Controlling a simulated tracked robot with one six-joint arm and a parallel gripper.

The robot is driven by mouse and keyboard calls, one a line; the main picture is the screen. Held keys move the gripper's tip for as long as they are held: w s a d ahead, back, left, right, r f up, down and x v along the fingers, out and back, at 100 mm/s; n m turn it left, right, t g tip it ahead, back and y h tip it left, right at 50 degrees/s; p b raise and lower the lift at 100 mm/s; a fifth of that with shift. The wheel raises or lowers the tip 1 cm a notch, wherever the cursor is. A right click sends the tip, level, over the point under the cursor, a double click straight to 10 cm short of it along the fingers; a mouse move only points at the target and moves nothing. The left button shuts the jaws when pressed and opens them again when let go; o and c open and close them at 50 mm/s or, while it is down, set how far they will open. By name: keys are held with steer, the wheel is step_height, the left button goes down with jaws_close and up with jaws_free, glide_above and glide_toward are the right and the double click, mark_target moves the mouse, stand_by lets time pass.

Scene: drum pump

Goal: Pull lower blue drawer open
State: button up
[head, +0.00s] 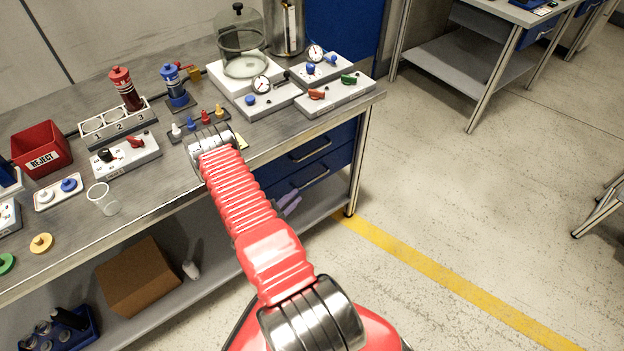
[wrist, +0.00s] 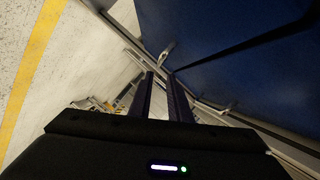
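Two blue drawers sit under the right end of the bench, an upper one (head: 307,145) and a lower one (head: 322,179), each with a metal bar handle. Both look closed in the head view. The lower handle (head: 313,177) is just above my gripper (head: 290,202), whose purple fingertips show beside my red arm. In the wrist view my gripper (wrist: 161,76) has its two fingers apart with a gap between them. A handle end (wrist: 167,51) shows just beyond the tips, close to a blue drawer front (wrist: 220,35). I cannot tell if the fingers touch it.
The bench top (head: 235,163) above holds a red reject bin (head: 41,149), gauges and valve blocks. A lower shelf (head: 210,262) carries a cardboard box (head: 138,277). A bench leg (head: 359,165) stands right of the drawers.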

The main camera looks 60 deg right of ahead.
mark_target(314, 180)
steer(key=shift+s+d, duration=0.1)
steer(key=shift+d, duration=0.05)
steer(key=x, duration=1.3)
steer(key=shift+d, duration=0.3)
steer(key=shift+c, duration=0.7)
steer(key=shift+s+f, duration=0.1)
jaws_close()
